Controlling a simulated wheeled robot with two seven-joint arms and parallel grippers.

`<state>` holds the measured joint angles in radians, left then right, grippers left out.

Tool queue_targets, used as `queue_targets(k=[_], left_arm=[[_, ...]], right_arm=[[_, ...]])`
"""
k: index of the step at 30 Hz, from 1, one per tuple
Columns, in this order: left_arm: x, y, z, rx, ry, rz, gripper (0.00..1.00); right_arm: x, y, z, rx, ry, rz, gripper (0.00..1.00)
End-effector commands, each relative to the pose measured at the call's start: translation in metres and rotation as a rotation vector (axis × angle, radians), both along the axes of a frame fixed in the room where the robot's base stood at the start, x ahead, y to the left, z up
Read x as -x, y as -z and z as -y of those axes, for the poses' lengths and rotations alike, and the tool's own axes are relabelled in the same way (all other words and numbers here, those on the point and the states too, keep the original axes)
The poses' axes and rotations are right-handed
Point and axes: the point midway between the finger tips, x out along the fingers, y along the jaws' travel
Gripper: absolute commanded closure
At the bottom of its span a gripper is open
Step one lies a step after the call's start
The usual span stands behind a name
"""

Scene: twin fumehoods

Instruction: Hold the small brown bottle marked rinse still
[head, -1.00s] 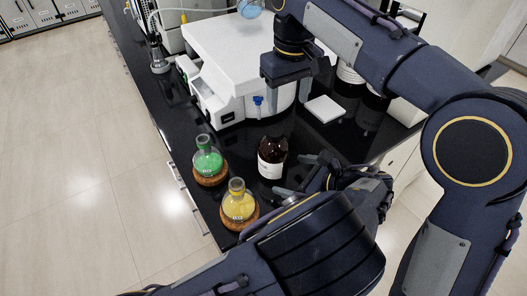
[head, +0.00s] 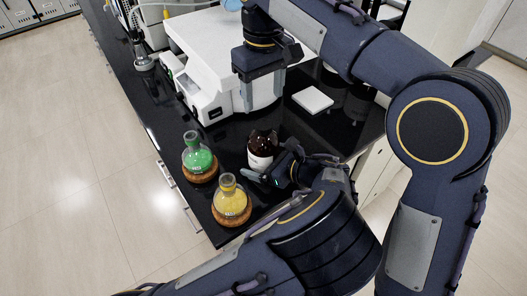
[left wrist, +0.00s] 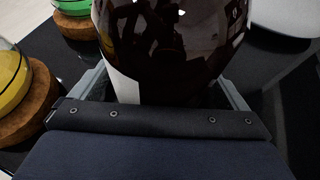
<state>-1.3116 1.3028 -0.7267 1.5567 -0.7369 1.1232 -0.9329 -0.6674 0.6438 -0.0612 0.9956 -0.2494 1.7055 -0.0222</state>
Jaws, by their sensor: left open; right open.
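The brown bottle (head: 262,142) with a white label stands upright on the black bench; its label is too small to read. My left gripper (head: 272,163) is open at the bottle, reaching in from its right and near side. In the left wrist view the bottle (left wrist: 165,45) fills the middle between the two open grey fingers (left wrist: 165,92); contact with either finger cannot be told. My right gripper (head: 262,92) is open above the bench, in front of the white machine, with its fingers pointing down.
A green flask (head: 197,156) and a yellow flask (head: 230,200) stand on cork rings left of the bottle, close to the bench edge. The white machine (head: 205,50) is behind. A white flat block (head: 313,99) lies to the right, near dark bottles partly hidden by my arm.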

Motion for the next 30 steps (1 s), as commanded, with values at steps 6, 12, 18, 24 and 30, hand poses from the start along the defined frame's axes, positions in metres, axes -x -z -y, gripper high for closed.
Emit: queue_targets(k=[6,12,18,24,30], left_arm=[[0.0002,0.0000,0.0003,0.000,0.000,0.000,0.23],[0.0002,-0.0001,0.0004,0.000,0.000,0.000,0.49],[0.0002,-0.0002,0.0004,0.000,0.000,0.000,0.75],[0.0002,-0.0002,0.0006,0.000,0.001,0.000,0.94],[0.0002,-0.0003,0.0006,0.000,0.001,0.000,0.94]], right_arm=[[0.0000,0.0000,0.0000,0.000,0.000,0.000,0.41],[-0.0001,0.0000,0.0001,0.000,0.000,0.000,0.41],[0.0000,0.0000,0.0000,0.000,0.000,0.000,0.41],[0.0001,0.0016,-0.0003,0.002,0.101,-0.005,0.41],[0.0004,0.0049,-0.0016,0.011,0.463,-0.012,0.41]])
